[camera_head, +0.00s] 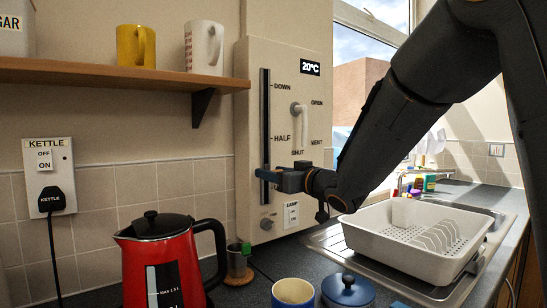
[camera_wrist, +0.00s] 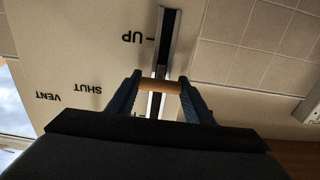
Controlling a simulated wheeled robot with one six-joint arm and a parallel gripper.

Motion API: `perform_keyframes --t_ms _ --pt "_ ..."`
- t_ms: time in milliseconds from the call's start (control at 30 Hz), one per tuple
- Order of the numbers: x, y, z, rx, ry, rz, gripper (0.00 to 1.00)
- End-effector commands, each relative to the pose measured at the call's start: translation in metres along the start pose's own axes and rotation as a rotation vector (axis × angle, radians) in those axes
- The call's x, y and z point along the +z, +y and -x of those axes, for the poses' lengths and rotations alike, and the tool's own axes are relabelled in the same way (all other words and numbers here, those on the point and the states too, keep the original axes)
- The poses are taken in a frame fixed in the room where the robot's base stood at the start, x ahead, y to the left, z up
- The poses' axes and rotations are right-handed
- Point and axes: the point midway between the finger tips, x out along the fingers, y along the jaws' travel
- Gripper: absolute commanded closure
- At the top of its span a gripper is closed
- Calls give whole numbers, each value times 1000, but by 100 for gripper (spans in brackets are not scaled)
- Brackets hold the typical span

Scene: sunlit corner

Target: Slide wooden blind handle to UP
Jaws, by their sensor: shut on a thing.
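The wooden blind handle (camera_wrist: 160,86) is a short brown bar across the dark vertical slot of the cream wall panel (camera_head: 249,110). My gripper (camera_wrist: 160,80) has a finger at each end of the bar and is shut on it. In the head view my gripper (camera_head: 268,177) is at the lower part of the slot, below the HALF mark, and hides the handle. The wrist view is upside down; there the UP mark (camera_wrist: 138,38) lies beyond the handle along the slot, a short gap lower on the panel.
A white lever (camera_head: 301,122) with OPEN, VENT and SHUT labels is right of the slot. A knob (camera_head: 266,224) and LAMP switch (camera_head: 291,214) are below. A shelf (camera_head: 110,73) is left.

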Motion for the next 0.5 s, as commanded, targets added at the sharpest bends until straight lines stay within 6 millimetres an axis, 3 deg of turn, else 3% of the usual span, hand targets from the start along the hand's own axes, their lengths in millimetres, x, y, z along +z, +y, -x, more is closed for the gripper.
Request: perform_keyframes --t_ms 33,200,500 --pt "17 1 -1 0 -2 -2 94" --pt "44 0 -1 0 -1 -1 94" --pt "60 0 0 0 2 0 94"
